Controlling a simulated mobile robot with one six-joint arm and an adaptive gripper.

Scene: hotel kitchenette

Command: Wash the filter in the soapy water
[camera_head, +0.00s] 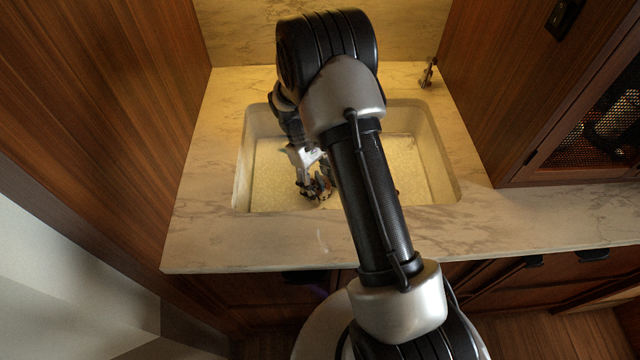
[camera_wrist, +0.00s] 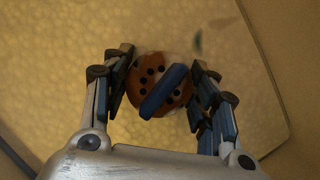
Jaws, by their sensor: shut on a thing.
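The filter is a round orange-brown disc with dark holes and a blue bar across it, seen in the wrist view (camera_wrist: 150,76). My gripper (camera_wrist: 160,82) is shut on it, one finger on each side. In the head view my gripper (camera_head: 317,188) is down inside the sink (camera_head: 448,165), near its front left part, and the filter is mostly hidden there. The soapy water (camera_head: 275,165) is a pale yellow, bubbly surface filling the sink's bottom. It fills the background of the wrist view. I cannot tell how deep the filter sits in it.
A marble counter (camera_head: 210,225) surrounds the sink. A small metal faucet (camera_head: 428,73) stands at the back right. Wooden panels rise on the left (camera_head: 110,90) and right (camera_head: 490,90). The counter in front of the sink is clear. My arm hides the sink's middle.

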